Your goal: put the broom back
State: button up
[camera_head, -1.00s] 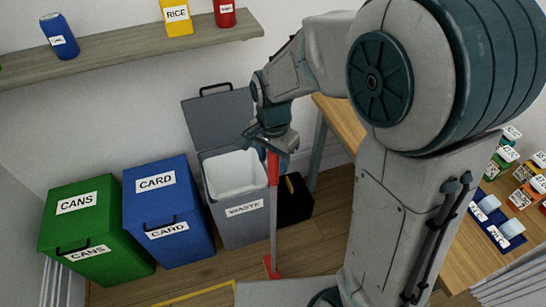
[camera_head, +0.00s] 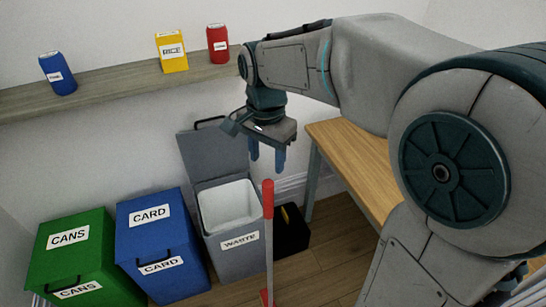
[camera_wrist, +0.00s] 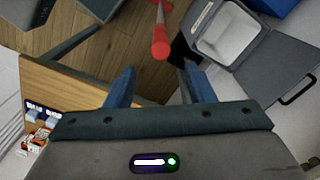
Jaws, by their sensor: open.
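The broom (camera_head: 269,235) stands upright on the floor in front of the grey waste bin, with a red grip on top, a grey shaft and a red foot at the lower picture edge. My gripper (camera_head: 267,160) is open and empty, pointing down just above the broom's top end. In the wrist view the red grip of the broom (camera_wrist: 161,42) shows beyond my blue fingertips (camera_wrist: 160,72), in the gap between them and apart from both. The broom's lower end is cut off in both views.
A waste bin (camera_head: 240,258) with its lid up, a blue card bin (camera_head: 160,245) and a green cans bin (camera_head: 72,260) line the wall. A black box (camera_head: 292,232) is on the floor right of the waste bin. A wooden table (camera_head: 355,165) is at right, a shelf (camera_head: 120,85) above.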

jog(key=shift+s+d+r, duration=0.1)
jog(key=shift+d+r, duration=0.05)
jog(key=shift+d, duration=0.05)
jog(key=s+d+f+n+t, duration=0.3)
jog(key=s+d+n, duration=0.5)
jog(key=s+d, duration=0.3)
jog(key=shift+s+d+f, duration=0.3)
jog(key=shift+s+d, duration=0.05)
jog(key=shift+s, duration=0.2)
jog(key=shift+c, duration=1.4)
jog(key=shift+a, duration=0.1)
